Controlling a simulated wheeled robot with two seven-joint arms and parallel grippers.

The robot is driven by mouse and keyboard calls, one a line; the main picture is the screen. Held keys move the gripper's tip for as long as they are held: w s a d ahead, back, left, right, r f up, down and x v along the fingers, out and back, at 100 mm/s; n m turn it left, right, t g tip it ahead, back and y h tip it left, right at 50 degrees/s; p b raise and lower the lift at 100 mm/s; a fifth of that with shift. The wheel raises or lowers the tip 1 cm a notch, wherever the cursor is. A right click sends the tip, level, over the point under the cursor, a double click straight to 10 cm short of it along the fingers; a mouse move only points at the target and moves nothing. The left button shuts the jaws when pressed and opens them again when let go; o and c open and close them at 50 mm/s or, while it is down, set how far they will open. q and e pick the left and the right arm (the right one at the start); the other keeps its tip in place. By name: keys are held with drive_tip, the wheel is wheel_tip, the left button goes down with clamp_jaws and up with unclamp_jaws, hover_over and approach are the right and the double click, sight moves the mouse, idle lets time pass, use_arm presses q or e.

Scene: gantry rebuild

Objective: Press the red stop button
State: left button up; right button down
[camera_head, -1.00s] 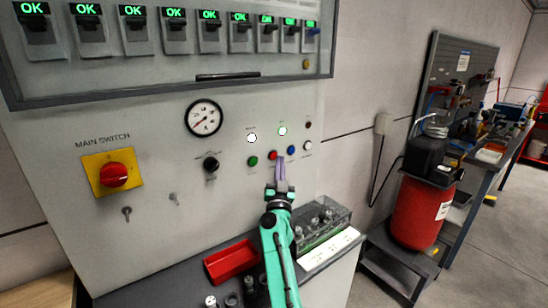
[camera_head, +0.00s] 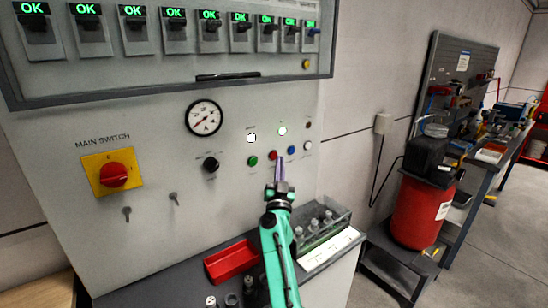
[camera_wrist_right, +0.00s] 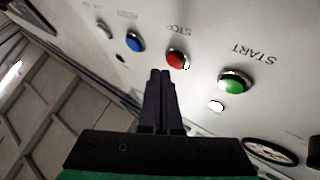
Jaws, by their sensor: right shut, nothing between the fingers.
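The red stop button (camera_head: 273,155) sits on the grey control panel between a green and a blue button. In the right wrist view the red button (camera_wrist_right: 177,60) is under the label STOP, just beyond my fingertips. My right gripper (camera_head: 281,160) is shut and empty, its fingers pointing at the panel close to the red button. In the wrist view the fingertips (camera_wrist_right: 160,73) are a little to the left of and below the red button; a gap seems to show, but I cannot tell its depth. My left gripper is not in view.
The green start button (camera_wrist_right: 235,80) and the blue button (camera_wrist_right: 135,42) flank the red one. The yellow-backed main switch (camera_head: 113,174) is at left. A red tray (camera_head: 231,262) and a clear box (camera_head: 325,228) stand on the ledge below.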

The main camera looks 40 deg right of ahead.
drive_tip(key=shift+w, duration=0.1)
drive_tip(key=shift+w, duration=0.35)
drive_tip(key=shift+w, duration=0.35)
idle(0.7)
drive_tip(key=shift+s+p, duration=0.45)
drive_tip(key=shift+s, duration=0.35)
